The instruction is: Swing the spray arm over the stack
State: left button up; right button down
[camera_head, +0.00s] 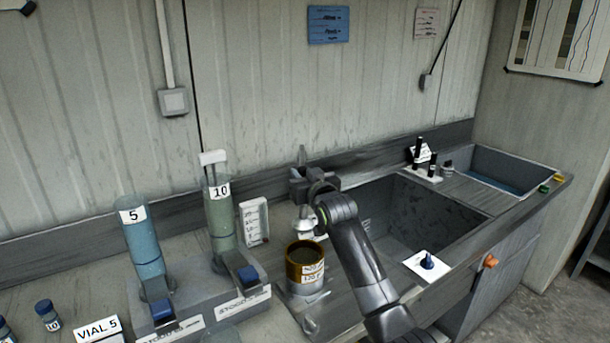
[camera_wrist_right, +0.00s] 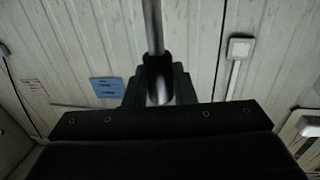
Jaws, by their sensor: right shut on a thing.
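The stack (camera_head: 305,268) is a round, brown-rimmed pan with a white label, standing on a pale base on the bench left of the sink. The spray arm's pale conical head (camera_head: 304,224) shows just behind and above the pan's rim; I cannot tell whether it is centred over it. My right gripper (camera_head: 303,187) is above that head, shut on the spray arm's upright metal rod. In the right wrist view the rod (camera_wrist_right: 153,30) runs up from between my dark fingers (camera_wrist_right: 159,88). My gripper hides part of the spray arm. My left gripper is not in view.
Two tall cylinders marked 5 (camera_head: 143,240) and 10 (camera_head: 220,215) stand close at left. The wall is close behind.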

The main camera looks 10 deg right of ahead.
jog(key=c, duration=1.3)
grip_release()
jog(key=shift+o, duration=0.2)
jog(key=shift+s, duration=0.1)
jog(key=s+d+b, duration=0.2)
jog(key=s+b, duration=0.2)
jog(key=s, duration=1.3)
jog(key=shift+d+b, duration=0.3)
jog(key=shift+d, duration=0.05)
